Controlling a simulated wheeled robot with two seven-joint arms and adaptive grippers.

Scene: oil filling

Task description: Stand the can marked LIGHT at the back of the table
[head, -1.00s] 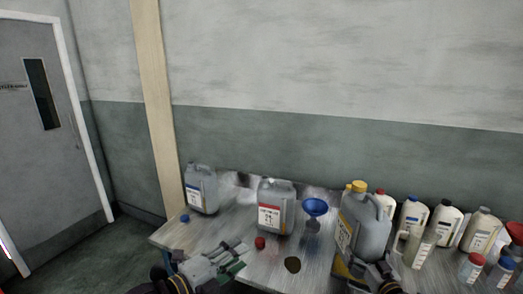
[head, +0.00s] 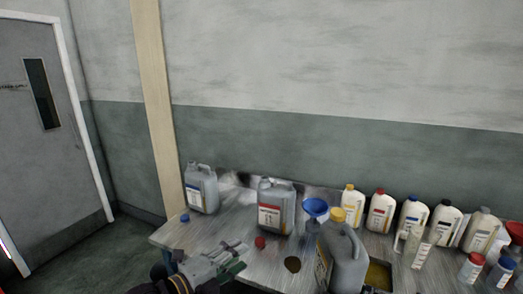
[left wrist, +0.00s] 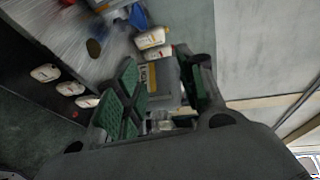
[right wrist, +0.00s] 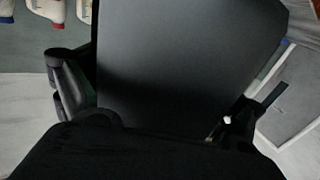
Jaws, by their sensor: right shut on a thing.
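Three grey cans are in the head view, and their label words are too small to read. One with a yellow cap and label (head: 345,262) is at the front, tilted. My right gripper (right wrist: 155,105) is shut on a dark flat-sided body, which fits this can; the gripper is out of the head view. A can with a red label (head: 272,208) and one with a blue label (head: 202,190) stand towards the back of the table (head: 205,232). My left gripper (head: 240,255) is open and empty, left of the yellow-capped can, whose label shows between its fingers in the left wrist view (left wrist: 162,78).
A blue funnel (head: 315,208) stands behind the yellow-capped can. A row of white bottles (head: 380,212) lines the back right. A clear jug (head: 421,255) and a tray with dark yellow liquid (head: 380,276) are at the right. Loose caps (head: 260,243) lie on the table.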

